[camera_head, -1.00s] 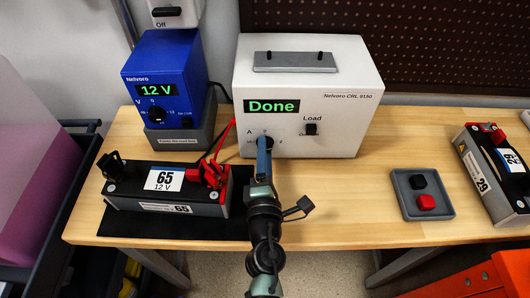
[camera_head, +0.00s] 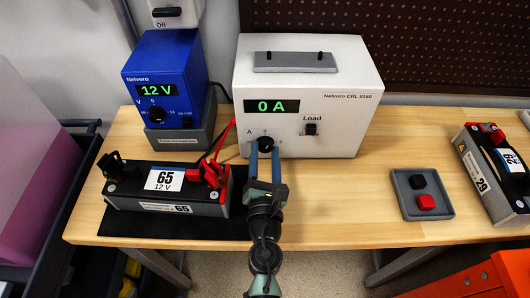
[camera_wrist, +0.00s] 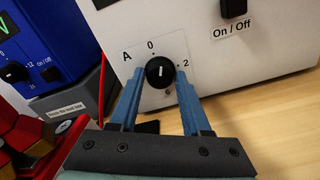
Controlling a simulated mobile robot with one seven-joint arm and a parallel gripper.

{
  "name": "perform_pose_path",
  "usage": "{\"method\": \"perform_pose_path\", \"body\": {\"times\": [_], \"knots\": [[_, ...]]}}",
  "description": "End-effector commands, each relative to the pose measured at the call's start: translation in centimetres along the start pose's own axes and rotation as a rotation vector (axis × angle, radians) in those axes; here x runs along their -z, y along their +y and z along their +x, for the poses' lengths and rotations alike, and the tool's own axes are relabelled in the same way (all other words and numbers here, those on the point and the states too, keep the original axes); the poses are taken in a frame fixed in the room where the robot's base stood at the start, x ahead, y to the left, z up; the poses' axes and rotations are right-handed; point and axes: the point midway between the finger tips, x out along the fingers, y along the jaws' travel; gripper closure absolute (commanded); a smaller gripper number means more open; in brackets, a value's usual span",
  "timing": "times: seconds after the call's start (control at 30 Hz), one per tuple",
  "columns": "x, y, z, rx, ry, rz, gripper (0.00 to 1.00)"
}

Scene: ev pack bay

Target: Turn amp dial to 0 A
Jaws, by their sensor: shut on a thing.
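The white load tester (camera_head: 340,85) stands at the back of the bench, its green display (camera_head: 271,106) reading "0 A". Its black amp dial (camera_head: 265,144), marked A, is low on the front face. In the wrist view the dial (camera_wrist: 160,72) has its white pointer mark upward, roughly toward the 0 label; 2 is at its right. My gripper (camera_head: 265,154) reaches the dial from the front. Its two blue fingers are shut on the dial from either side, as the wrist view of the gripper (camera_wrist: 161,84) shows.
The Load On/Off switch (camera_head: 311,129) is right of the dial. The blue 12 V unit (camera_head: 164,75) stands left. Battery 65 (camera_head: 130,190) with red and black clamps lies on a black mat at front left. A grey tray (camera_head: 408,209) is on the right; bare bench lies between.

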Motion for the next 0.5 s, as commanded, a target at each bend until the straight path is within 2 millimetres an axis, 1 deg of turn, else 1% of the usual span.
{"method": "perform_pose_path", "body": {"times": [0.23, 0.5], "knots": [[0.05, -0.04, -0.02, 0.001, 0.001, -0.125, 1.00], [0.05, -0.05, -0.02, 0.001, 0.001, -0.180, 1.00]]}}
